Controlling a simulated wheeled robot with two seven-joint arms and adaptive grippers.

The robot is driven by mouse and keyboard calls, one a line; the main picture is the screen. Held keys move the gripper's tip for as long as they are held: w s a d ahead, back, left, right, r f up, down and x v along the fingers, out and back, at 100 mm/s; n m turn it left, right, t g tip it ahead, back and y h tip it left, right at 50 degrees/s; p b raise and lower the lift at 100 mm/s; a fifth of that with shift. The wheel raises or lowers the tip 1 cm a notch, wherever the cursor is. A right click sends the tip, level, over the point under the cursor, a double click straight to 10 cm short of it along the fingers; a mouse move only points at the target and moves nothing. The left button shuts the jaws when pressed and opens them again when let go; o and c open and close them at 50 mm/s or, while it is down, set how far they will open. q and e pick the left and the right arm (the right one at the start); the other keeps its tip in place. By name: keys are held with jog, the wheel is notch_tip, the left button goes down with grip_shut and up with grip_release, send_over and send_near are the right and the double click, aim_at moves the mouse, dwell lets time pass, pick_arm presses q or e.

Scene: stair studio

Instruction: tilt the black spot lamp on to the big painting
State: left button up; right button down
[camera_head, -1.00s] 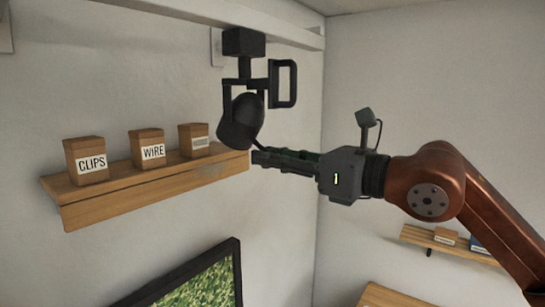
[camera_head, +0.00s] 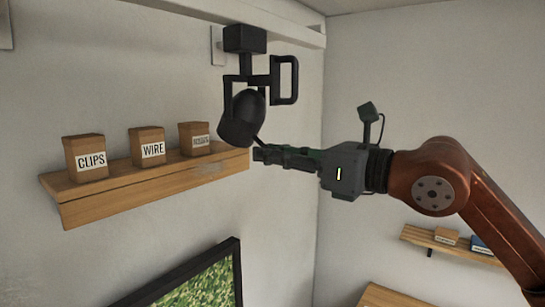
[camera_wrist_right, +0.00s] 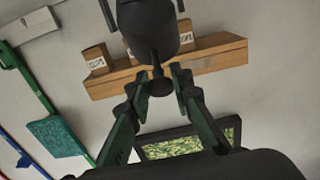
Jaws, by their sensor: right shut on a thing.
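The black spot lamp (camera_head: 242,118) hangs in a yoke from a block on the white rail. Its rounded head points downward, with a side loop handle to its right. A short stem with a round knob (camera_wrist_right: 160,87) comes off the head. My right gripper (camera_head: 257,154) is just below the lamp head, shut on the lamp's stem; its fingers (camera_wrist_right: 168,75) flank the stem in the wrist view. The exact contact is partly hidden. A painting of green grass in a dark frame (camera_head: 238,270) hangs lower on the wall, cut off below. My left gripper is out of view.
A wooden shelf (camera_head: 150,195) with CLIPS (camera_head: 85,158), WIRE and a third box is left of the gripper, close to its fingertips in the picture. A lower shelf (camera_head: 470,250) is at the right. The white rail (camera_head: 290,32) runs above.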

jog(key=shift+s+d+r, duration=0.15)
jog(key=shift+r, duration=0.35)
jog(key=shift+s+d+r+b, duration=0.25)
jog(key=shift+d+r+b, duration=0.1)
jog(key=shift+r, duration=0.1)
jog(key=c, duration=2.2)
grip_release()
jog(key=o, duration=0.5)
jog(key=shift+s+f, duration=0.1)
jog(key=shift+f, duration=0.05)
jog(key=shift+c, duration=0.2)
jog(key=shift+f, duration=0.1)
jog(key=v, duration=1.1)
jog(key=shift+s+d+f, duration=0.15)
jog(key=shift+s+d, duration=0.05)
jog(key=shift+d, duration=0.2)
